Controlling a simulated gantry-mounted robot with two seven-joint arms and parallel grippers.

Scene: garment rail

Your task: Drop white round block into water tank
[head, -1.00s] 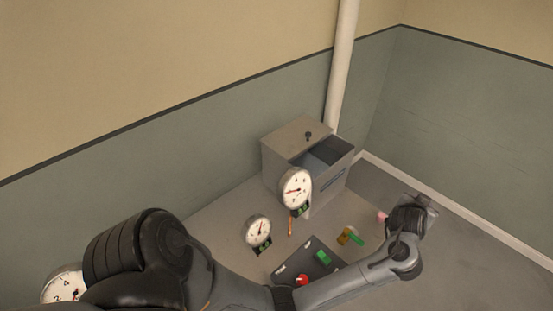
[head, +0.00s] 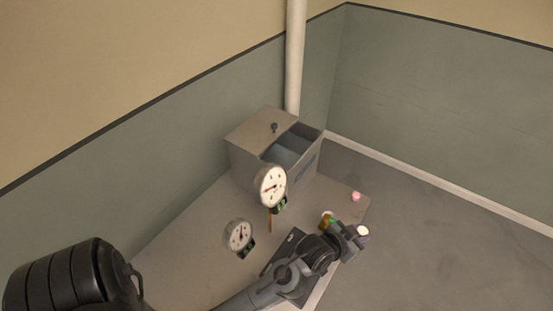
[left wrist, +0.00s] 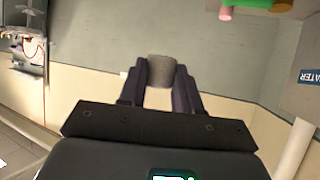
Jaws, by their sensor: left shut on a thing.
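The white round block (head: 363,231) shows at the tip of my left gripper (head: 356,238) in the head view, beside the right edge of the table. In the left wrist view it is a greyish cylinder (left wrist: 161,70) gripped between the two dark fingers (left wrist: 161,88). The water tank (head: 252,155) is a grey box at the back of the table, with a knobbed lid part and an open section on its right. Its WATER label (left wrist: 312,77) shows at the right of the left wrist view. The gripper is in front of the tank, apart from it. My right gripper is out of view.
A pink block (head: 355,196) sits near the table's right corner. A gauge (head: 270,186) stands in front of the tank, another (head: 238,235) nearer left. A white pipe (head: 295,60) rises behind the tank.

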